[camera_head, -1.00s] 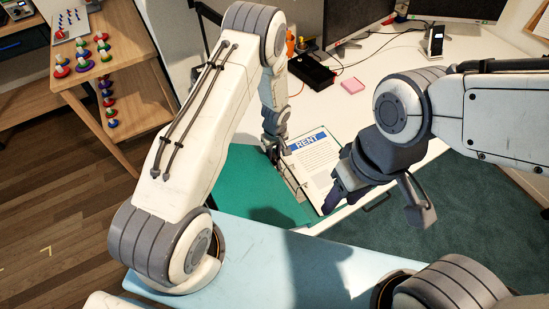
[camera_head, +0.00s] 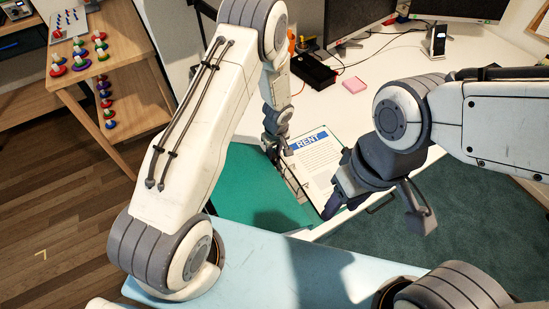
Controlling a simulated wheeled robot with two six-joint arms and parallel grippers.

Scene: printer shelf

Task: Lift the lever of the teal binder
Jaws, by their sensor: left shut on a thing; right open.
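The teal binder (camera_head: 245,190) lies open on the white desk, its left cover flat. A printed sheet headed RENT (camera_head: 318,160) lies in its right half. The metal lever mechanism (camera_head: 292,183) runs along the middle, partly hidden. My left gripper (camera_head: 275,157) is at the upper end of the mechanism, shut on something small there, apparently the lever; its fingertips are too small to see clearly. My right gripper (camera_head: 332,204) is at the lower right edge of the sheet, open, with its fingers dark against the page.
The white desk (camera_head: 395,70) carries a black box (camera_head: 314,72), a pink note pad (camera_head: 354,86), a phone (camera_head: 437,40) and monitors behind. A wooden shelf (camera_head: 125,60) with colored pieces stands at the left. My arms cover much of the desk.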

